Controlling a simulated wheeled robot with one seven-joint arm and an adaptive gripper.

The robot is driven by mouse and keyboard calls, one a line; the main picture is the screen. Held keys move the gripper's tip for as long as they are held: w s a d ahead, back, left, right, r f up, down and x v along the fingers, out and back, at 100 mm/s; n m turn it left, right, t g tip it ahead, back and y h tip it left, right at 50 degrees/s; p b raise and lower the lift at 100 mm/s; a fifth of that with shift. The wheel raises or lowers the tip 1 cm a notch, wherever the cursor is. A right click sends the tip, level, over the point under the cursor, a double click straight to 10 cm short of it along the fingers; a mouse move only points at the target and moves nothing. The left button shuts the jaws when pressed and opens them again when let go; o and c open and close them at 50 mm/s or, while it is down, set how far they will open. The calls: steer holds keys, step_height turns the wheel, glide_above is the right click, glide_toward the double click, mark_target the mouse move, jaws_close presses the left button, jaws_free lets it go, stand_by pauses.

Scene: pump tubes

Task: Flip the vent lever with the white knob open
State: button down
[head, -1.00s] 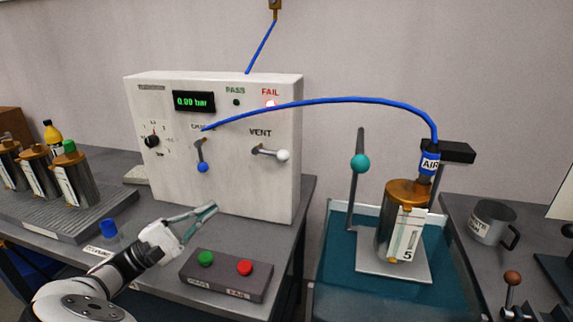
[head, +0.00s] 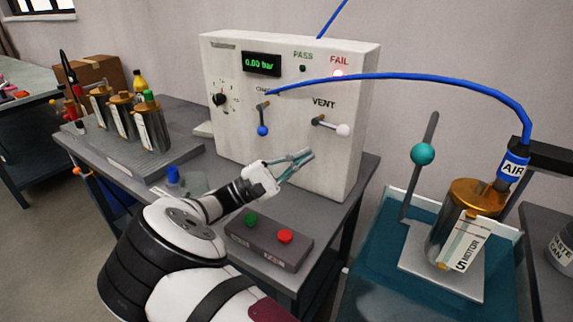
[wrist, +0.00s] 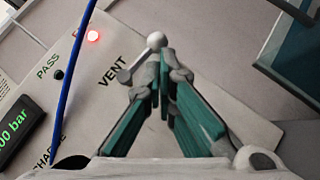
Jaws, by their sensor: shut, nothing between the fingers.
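The vent lever (head: 328,125) is on the white panel under the word VENT, and its white knob (head: 343,130) points right and slightly down. In the wrist view the white knob (wrist: 156,40) shows just beyond my fingertips, with the lever (wrist: 135,62) slanting down to the left. My gripper (head: 308,154) is shut and empty, below and left of the knob in the head view. In the wrist view its teal fingers (wrist: 160,80) meet close to the knob; whether they touch it I cannot tell.
A charge lever with a blue knob (head: 262,131) hangs down at left. The display (head: 262,64) reads 0.00 bar and the red FAIL lamp (head: 338,73) is lit. A blue hose (head: 400,76) arcs to the motor canister (head: 465,225). A button box (head: 268,240) lies below my gripper.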

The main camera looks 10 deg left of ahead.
mark_target(338, 134)
steer(key=x, duration=0.6)
steer(key=shift+d, duration=0.3)
steer(key=shift+w+r, duration=0.15)
steer(key=shift+d+r+n+t+p, duration=0.35)
steer(key=shift+r+n+t+p, duration=0.15)
steer(key=shift+n+p, duration=0.3)
steer(key=shift+w, duration=0.15)
steer(key=shift+d, duration=0.15)
